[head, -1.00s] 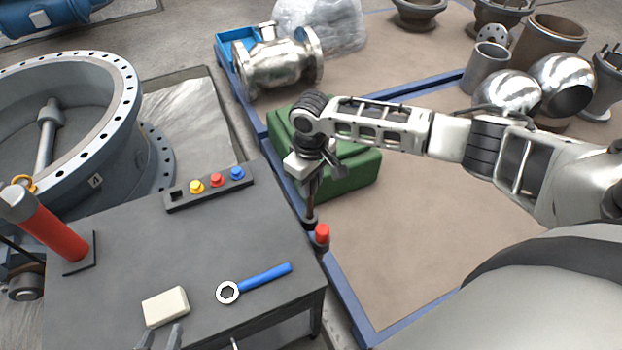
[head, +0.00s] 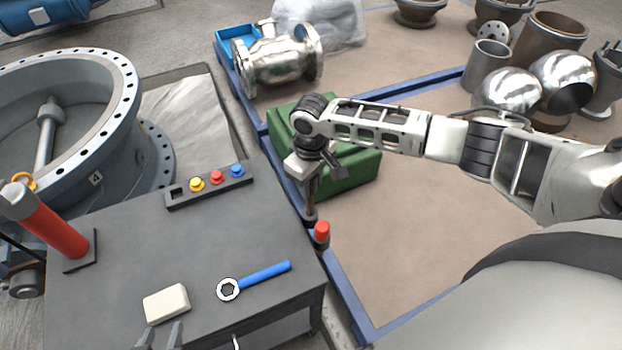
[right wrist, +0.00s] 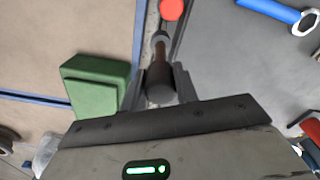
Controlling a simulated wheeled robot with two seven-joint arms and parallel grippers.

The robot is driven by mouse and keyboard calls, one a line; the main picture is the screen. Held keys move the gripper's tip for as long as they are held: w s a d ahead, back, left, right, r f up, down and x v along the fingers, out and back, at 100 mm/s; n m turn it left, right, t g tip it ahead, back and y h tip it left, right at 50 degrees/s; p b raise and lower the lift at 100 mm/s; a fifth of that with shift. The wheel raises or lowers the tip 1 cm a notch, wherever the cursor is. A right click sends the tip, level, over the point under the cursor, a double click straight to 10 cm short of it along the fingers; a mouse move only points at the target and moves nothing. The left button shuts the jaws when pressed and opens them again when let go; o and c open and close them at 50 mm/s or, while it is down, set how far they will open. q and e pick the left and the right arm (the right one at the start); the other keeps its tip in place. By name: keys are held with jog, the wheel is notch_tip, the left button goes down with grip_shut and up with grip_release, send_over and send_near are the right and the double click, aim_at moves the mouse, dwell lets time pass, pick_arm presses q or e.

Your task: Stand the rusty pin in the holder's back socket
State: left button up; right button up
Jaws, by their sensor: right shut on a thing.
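The rusty brown pin (head: 311,203) is in my right gripper (head: 312,184), which is shut on it. It points down, roughly upright, at the dark table's right edge. In the right wrist view the pin (right wrist: 159,80) lies between the fingers, its far end at a grey ring-like part (right wrist: 160,38). A dark collar (head: 310,221) shows at its lower end, beside a red-topped piece (head: 322,231). These look like the holder; I cannot tell how deep the pin sits in a socket. My left gripper (head: 160,338) is open and empty at the bottom edge.
On the table (head: 150,250) lie a cream block (head: 166,304), a blue-handled ring wrench (head: 262,276) and a dark strip (head: 210,187) with yellow, red and blue knobs. A red cylinder (head: 55,232) leans at left. A green case (head: 348,175) stands behind my right gripper.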

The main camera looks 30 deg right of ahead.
aim_at(311, 193)
jog(key=shift+f+b, duration=0.5)
jog(key=shift+f, duration=0.55)
jog(key=shift+f+b, duration=0.3)
jog(key=shift+f, duration=0.35)
jog(key=shift+f+b, duration=0.3)
jog(key=shift+f, duration=0.2)
jog(key=shift+f+b, duration=0.5)
jog(key=shift+f, duration=0.4)
jog(key=shift+f+b, duration=0.55)
jog(key=shift+f, duration=0.4)
jog(key=shift+f+b, duration=0.45)
jog(key=shift+f, duration=0.3)
